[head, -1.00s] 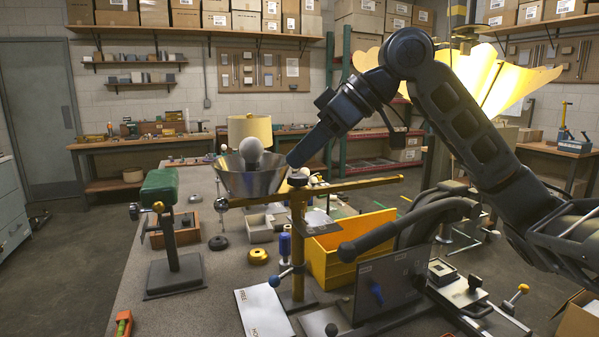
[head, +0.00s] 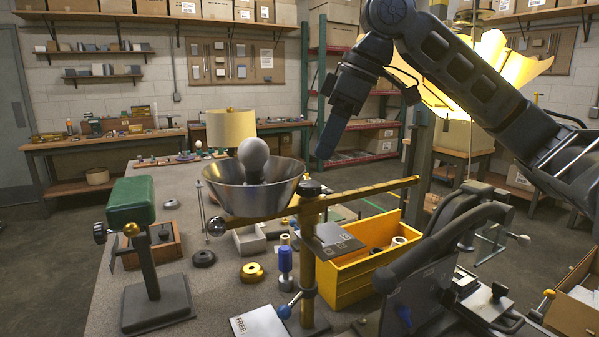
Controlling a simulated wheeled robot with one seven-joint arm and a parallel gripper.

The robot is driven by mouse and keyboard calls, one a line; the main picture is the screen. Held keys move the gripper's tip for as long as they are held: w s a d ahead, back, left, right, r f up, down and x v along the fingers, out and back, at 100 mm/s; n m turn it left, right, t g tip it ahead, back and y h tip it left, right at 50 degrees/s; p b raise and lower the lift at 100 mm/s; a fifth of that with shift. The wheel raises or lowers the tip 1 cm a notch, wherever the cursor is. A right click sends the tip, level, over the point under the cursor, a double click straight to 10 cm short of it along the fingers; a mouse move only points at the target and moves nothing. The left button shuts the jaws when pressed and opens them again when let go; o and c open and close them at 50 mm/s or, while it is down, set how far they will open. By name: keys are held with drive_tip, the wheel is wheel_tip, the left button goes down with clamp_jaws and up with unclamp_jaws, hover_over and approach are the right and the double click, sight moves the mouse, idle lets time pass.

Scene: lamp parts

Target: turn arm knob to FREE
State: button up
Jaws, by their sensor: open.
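A brass post (head: 309,262) carries a long horizontal brass arm (head: 372,192), with a metal bowl shade and white bulb (head: 253,155) near the arm's left part. A black knob (head: 312,188) tops the post. Lower on the post is a lever with a blue ball (head: 284,311), beside a white card reading FREE (head: 258,322). I cannot tell which of these is the arm knob, or its setting. My gripper (head: 322,157) is open and empty. It points down, above and behind the post top, right of the bulb, and appears apart from everything.
A yellow bin (head: 345,283) stands right of the post. A green-padded stand (head: 134,203) is at left. A lit shade (head: 490,75) is behind my arm. Bare grey table shows at front left.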

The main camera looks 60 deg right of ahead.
sight(309, 183)
drive_tip(key=x, duration=0.7)
drive_tip(key=shift+w+f, duration=0.15)
drive_tip(key=shift+f, duration=0.05)
